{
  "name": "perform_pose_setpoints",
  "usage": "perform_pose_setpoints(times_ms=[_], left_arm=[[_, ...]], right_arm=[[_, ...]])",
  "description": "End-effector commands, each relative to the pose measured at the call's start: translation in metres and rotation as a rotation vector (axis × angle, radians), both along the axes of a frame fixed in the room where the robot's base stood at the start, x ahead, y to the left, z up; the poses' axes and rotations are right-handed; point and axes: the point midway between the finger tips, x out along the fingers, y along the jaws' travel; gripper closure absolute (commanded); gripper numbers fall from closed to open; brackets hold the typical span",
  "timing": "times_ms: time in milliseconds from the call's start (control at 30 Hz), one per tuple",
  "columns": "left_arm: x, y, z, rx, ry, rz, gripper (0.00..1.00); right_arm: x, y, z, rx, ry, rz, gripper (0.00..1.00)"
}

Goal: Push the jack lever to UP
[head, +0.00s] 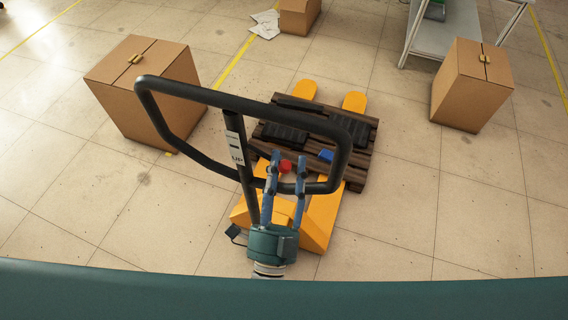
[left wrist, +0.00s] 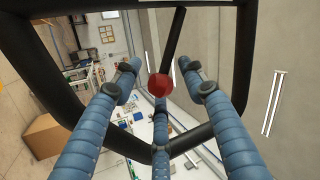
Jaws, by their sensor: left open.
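The pallet jack's black loop handle (head: 245,107) rises in front of me in the head view, with a label reading UP on its stem (head: 236,150). The red-knobbed jack lever (head: 285,166) shows inside the loop. My left gripper (head: 288,160) is open, its blue fingers on either side of the red knob. In the left wrist view the red knob (left wrist: 160,85) sits between the spread fingertips, with the black handle frame (left wrist: 240,60) around them. I cannot tell whether any finger touches the knob. My right gripper is not seen.
The yellow jack (head: 318,225) has its forks under a dark wooden pallet (head: 358,172) bearing black items. Cardboard boxes stand at left (head: 145,90) and right (head: 470,85), with another (head: 298,15) at the back. A metal table (head: 445,35) is at the back right. Tiled floor is open at both sides.

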Motion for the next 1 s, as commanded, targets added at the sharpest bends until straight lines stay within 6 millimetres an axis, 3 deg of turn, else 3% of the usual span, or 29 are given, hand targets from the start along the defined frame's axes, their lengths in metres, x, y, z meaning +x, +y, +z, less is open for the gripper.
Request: perform_pose_setpoints(times_ms=[600, 1000], left_arm=[[-0.095, 0.012, -0.048, 0.001, 0.004, -0.001, 0.58], [-0.105, 0.013, -0.052, 0.001, 0.002, -0.001, 0.58]], right_arm=[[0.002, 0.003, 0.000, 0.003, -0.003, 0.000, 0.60], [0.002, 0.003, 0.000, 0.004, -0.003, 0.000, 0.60]])
